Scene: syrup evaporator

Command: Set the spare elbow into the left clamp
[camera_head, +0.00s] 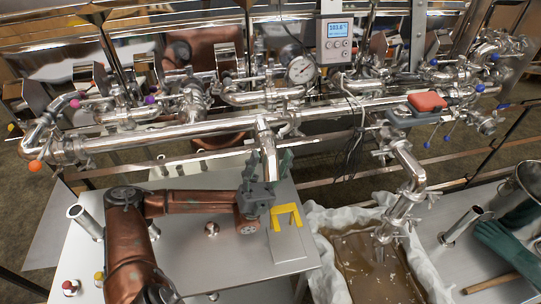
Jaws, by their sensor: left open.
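My left gripper (268,166) is open, its dark fingers pointing up over the left steel table (190,262). A polished bent pipe (267,140) comes down from the long manifold pipe and passes behind or between the fingers; I cannot tell whether they touch it. I cannot tell whether this pipe is the spare elbow. A clamped elbow assembly (408,165) hangs from the right part of the manifold over the cloth-lined tray. The left clamp cannot be singled out among several clamps on the piping. My right gripper is not in view.
Short upright tubes stand at the left (86,221) and right (461,225). The tray's white cloth (330,217) surrounds brown liquid. Green gloves (507,247) lie at right. A gauge (300,69) sits above the manifold.

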